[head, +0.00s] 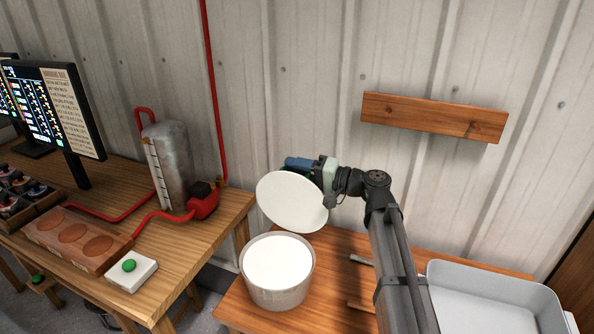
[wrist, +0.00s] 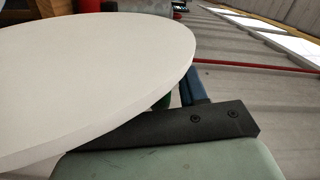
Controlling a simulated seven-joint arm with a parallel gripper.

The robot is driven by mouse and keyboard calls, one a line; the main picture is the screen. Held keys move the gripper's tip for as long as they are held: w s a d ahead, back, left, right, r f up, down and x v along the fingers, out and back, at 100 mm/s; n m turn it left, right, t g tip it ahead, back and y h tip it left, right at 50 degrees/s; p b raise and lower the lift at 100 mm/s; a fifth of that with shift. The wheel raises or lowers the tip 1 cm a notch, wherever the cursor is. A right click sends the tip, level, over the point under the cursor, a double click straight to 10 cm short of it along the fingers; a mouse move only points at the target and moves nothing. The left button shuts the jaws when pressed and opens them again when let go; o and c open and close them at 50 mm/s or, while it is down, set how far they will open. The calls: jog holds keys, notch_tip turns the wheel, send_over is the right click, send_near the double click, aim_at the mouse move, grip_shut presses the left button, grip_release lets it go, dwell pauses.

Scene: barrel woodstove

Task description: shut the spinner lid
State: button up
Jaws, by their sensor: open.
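The spinner is a round white tub (head: 277,286) on the low wooden table in the head view. Its white disc lid (head: 291,203) is raised and tilted steeply above the tub's back edge. My gripper (head: 298,163) is at the lid's upper back edge, with its blue end partly behind the lid. It is open, and nothing is seen held between its fingers. In the wrist view the lid (wrist: 90,75) fills the left side, close beside the gripper's dark bracket; whether they touch cannot be told. The lid's hinge is hidden.
A white tray (head: 490,295) is on the right of the low table. A wooden plank (head: 433,116) is on the wall above. On the left bench stand a metal cylinder (head: 168,165), a red-hosed pump (head: 203,202), a green button box (head: 131,269) and a monitor (head: 55,105).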

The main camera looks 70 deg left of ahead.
jog(key=shift+c, duration=0.4)
jog(key=shift+f, duration=0.1)
grip_shut()
